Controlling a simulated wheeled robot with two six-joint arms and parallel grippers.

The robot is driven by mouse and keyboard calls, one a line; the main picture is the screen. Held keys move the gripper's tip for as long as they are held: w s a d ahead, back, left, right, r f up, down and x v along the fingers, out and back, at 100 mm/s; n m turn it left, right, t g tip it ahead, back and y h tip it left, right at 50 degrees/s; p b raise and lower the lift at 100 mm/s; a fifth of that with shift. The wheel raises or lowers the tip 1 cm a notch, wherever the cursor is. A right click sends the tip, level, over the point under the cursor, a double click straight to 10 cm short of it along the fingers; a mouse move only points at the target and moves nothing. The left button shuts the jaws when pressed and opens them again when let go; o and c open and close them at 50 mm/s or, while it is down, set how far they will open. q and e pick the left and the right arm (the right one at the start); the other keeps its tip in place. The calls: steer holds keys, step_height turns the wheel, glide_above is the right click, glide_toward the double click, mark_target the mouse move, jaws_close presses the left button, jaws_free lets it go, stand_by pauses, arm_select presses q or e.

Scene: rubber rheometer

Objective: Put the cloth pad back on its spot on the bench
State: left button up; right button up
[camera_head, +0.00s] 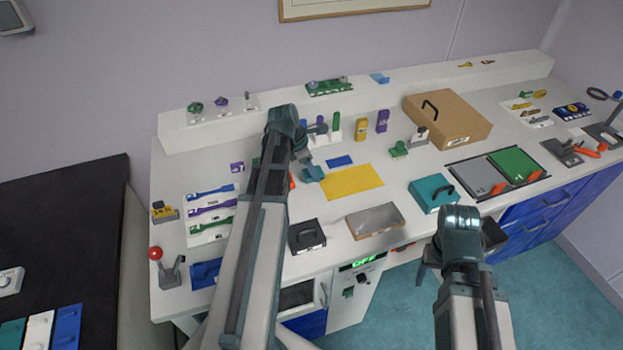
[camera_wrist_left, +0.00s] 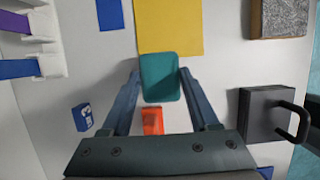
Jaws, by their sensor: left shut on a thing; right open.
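A teal cloth pad (camera_wrist_left: 160,78) sits between the fingers of my left gripper (camera_wrist_left: 159,80), which is shut on its two sides. In the head view the pad (camera_head: 314,173) shows at the end of my left arm, with my left gripper (camera_head: 306,163) partly hidden by the wrist. The pad overlaps the near edge of a yellow mat (camera_wrist_left: 170,25) in the wrist view; the mat (camera_head: 355,183) lies flat on the white bench. I cannot tell the pad's height above the bench. My right gripper (camera_head: 427,266) is open, in front of the bench's near edge.
An orange object (camera_wrist_left: 152,120) lies just below the pad in the wrist view. A black box with a handle (camera_head: 306,236), a grey-topped block (camera_head: 375,220) and a teal case (camera_head: 433,194) stand nearby. A blue rectangle (camera_head: 339,161) lies behind the mat.

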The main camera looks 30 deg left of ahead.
arm_select(q)
steer(key=shift+f+b, duration=1.2)
steer(key=shift+f, duration=0.4)
steer(key=shift+f+b, duration=0.45)
steer(key=shift+b, duration=0.05)
steer(key=o, duration=1.2)
steer(key=shift+r, duration=0.15)
steer(key=shift+r+p, duration=0.85)
steer(key=shift+p, duration=0.15)
steer(key=p+v, duration=1)
steer(key=v, duration=0.1)
steer(key=shift+s+a, duration=0.1)
steer(key=shift+a, duration=0.05)
